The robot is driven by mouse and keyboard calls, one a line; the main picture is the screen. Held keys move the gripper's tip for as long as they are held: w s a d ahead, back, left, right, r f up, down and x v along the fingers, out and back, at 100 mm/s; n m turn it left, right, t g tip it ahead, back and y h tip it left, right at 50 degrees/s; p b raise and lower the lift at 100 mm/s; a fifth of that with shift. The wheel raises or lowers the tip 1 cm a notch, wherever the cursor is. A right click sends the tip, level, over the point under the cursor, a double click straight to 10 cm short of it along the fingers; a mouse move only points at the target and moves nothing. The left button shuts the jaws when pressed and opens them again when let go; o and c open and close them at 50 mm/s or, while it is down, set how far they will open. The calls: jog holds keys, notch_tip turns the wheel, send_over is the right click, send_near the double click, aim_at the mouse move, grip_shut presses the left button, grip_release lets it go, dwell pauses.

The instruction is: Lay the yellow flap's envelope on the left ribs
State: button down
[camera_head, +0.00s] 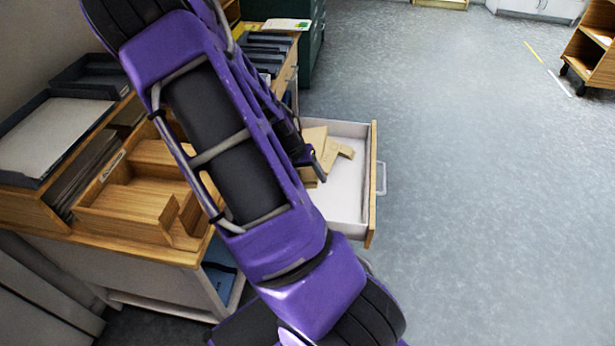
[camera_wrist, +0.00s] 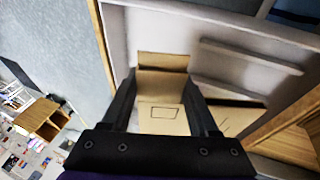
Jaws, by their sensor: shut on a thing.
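My gripper (camera_wrist: 160,88) is shut on a tan envelope (camera_wrist: 163,116), which sits between its two dark fingers. A tan flap (camera_wrist: 162,62) shows at the envelope's far end; I cannot make out a yellow colour on it. In the head view my gripper (camera_head: 319,168) is over the open drawer, mostly hidden behind my arm. Another tan piece (camera_wrist: 236,120) lies to the right in the wrist view. A raised pale strip (camera_wrist: 250,56) runs along the drawer; I cannot tell whether it is one of the left ribs.
The white drawer (camera_head: 347,205) stands open, its wooden front (camera_head: 372,185) facing the clear grey floor. A wooden organiser (camera_head: 125,205) and dark trays (camera_head: 90,78) stand on the table at left. Dark slotted trays (camera_head: 268,45) stand at the back. A wooden cart (camera_head: 590,58) is far right.

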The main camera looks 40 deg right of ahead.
jog(key=shift+w+a+f+b, duration=0.7)
jog(key=shift+f+b, duration=0.55)
jog(key=shift+f, duration=0.65)
jog(key=shift+w+a+f+b, duration=0.55)
jog(key=shift+w+f+b, duration=0.25)
jog(key=shift+f+b, duration=0.8)
jog(key=shift+w+a+f+b, duration=0.7)
jog(key=shift+f+b, duration=0.25)
jog(key=shift+f, duration=1.2)
jog(key=shift+c, duration=0.4)
grip_release()
jog(key=p+v, duration=0.4)
jog(key=v, duration=1.3)
jog(key=shift+r, duration=0.2)
